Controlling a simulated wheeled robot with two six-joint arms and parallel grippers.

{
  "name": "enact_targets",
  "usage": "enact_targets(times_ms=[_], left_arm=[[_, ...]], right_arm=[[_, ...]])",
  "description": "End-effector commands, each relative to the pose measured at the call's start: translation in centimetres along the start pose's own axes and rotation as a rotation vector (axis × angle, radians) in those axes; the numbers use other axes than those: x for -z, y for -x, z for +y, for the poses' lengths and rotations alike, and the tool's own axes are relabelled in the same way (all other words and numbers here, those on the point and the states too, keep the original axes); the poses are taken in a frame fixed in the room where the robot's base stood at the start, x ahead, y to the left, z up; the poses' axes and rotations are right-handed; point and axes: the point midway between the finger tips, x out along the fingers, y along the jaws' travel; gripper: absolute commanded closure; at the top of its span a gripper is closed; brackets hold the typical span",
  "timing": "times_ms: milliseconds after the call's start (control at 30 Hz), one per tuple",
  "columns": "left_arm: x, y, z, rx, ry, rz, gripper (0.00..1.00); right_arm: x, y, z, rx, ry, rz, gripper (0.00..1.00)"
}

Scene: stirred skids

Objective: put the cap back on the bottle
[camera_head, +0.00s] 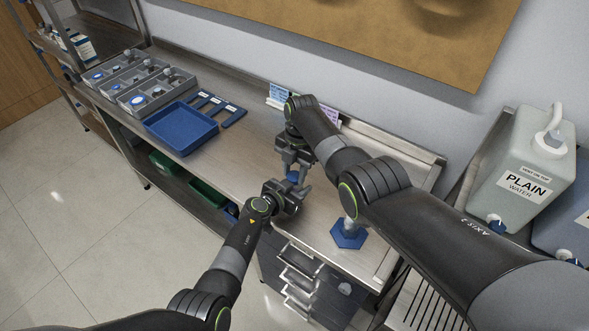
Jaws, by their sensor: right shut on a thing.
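My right gripper (294,175) points down over the middle of the workbench. It is shut on a small blue thing (293,178), which looks like the cap; the fingers hide part of it. My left gripper (285,196) is just below and beside it in the picture, close to the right fingertips. I cannot tell whether the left jaws are open or hold something. No bottle shows clearly between the grippers; one there might be hidden by the jaws.
A blue hexagonal base (348,238) with a pale upright part stands near the front edge, partly behind my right arm. A blue tray (181,143), grey bins (128,84) with bottles and several blue strips lie left. A large plain-water container (525,165) stands right.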

Motion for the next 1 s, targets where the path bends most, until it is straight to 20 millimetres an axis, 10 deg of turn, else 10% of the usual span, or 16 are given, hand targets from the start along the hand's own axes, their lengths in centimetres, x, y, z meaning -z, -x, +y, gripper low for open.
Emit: enact_targets(times_ms=[733, 767, 1000], left_arm=[[0.07, -0.03, 0.05, -0.001, 0.000, 0.001, 1.00], [0.07, -0.03, 0.05, -0.001, 0.000, 0.001, 1.00], [0.06, -0.02, 0.03, -0.001, 0.000, 0.001, 1.00]], right_arm=[[0.11, -0.14, -0.03, -0.043, -0.293, 0.002, 0.85], [0.11, -0.14, -0.03, -0.043, -0.293, 0.002, 0.63], [0.06, -0.12, -0.05, -0.043, -0.292, 0.001, 0.42]])
